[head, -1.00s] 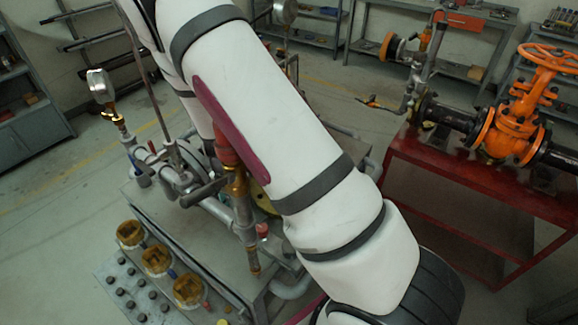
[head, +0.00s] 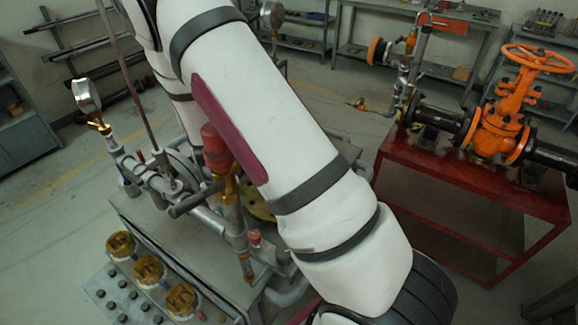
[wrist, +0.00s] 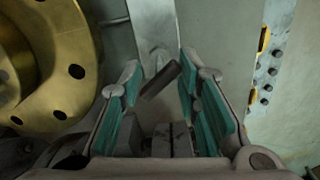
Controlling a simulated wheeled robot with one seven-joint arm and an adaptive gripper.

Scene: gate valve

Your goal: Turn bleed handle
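In the wrist view, a short dark grey bar (wrist: 160,82), which looks like the bleed handle, slants between the tips of my gripper (wrist: 158,72). The two teal-padded fingers stand apart on either side of it. I cannot tell whether either finger touches it. In the head view, a dark grey bar (head: 195,201) sticks out from the grey pipework and may be the same handle. My white arm crosses the middle of the head view and hides my gripper there.
A brass flange (wrist: 50,62) is close at left in the wrist view. In the head view, a red-capped fitting (head: 217,150) and gauge (head: 86,95) rise from the pipework. A knobbed panel (head: 128,290) lies below. An orange valve (head: 505,115) stands on a red table (head: 470,180).

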